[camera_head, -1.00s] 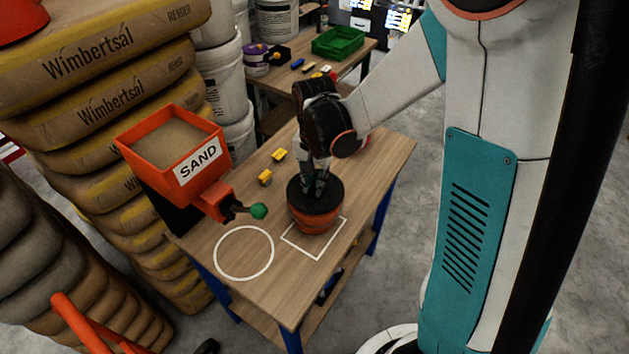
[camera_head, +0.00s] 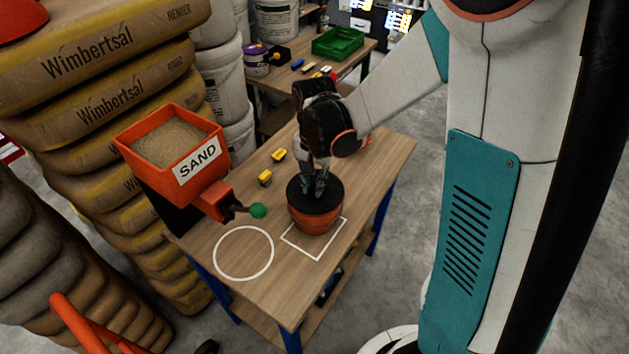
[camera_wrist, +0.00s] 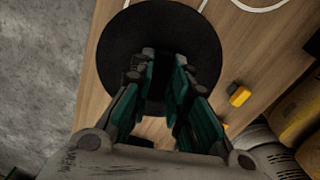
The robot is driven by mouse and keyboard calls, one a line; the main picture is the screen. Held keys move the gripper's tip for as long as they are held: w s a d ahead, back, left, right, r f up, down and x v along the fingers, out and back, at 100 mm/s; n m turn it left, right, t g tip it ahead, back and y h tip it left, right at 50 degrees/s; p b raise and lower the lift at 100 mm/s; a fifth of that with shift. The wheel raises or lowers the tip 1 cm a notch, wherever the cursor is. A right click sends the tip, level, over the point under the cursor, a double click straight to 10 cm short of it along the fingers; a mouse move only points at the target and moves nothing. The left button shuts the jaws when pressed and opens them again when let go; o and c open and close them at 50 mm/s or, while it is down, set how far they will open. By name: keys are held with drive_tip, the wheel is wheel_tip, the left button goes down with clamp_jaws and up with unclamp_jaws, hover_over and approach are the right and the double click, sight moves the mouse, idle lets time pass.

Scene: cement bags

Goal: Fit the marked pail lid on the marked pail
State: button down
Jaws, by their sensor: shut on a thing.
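The orange pail (camera_head: 315,220) stands upright on the wooden workbench, at the upper left edge of the white square outline. The black round lid (camera_head: 328,205) lies over the pail's top and looks about level. Whether it is fully seated all round cannot be told. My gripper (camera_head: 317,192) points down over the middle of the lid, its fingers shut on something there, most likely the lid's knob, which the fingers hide. In the wrist view the lid (camera_wrist: 200,35) spreads as a dark disc beyond the fingers and hides the pail.
An orange sand hopper (camera_head: 175,155) with a green-knobbed lever (camera_head: 258,211) stands left of the pail. A white circle outline (camera_head: 244,278) is on the bench (camera_head: 375,170). Yellow blocks (camera_head: 265,178) lie behind. Stacked bags (camera_head: 100,65) are at left. The bench's right side is clear.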

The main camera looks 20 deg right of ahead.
drive_tip(key=shift+f, duration=0.25)
drive_tip(key=shift+f+b, duration=0.35)
drive_tip(key=shift+b, duration=0.15)
drive_tip(key=c, duration=1.4)
unclamp_jaws()
drive_tip(key=shift+c, duration=0.2)
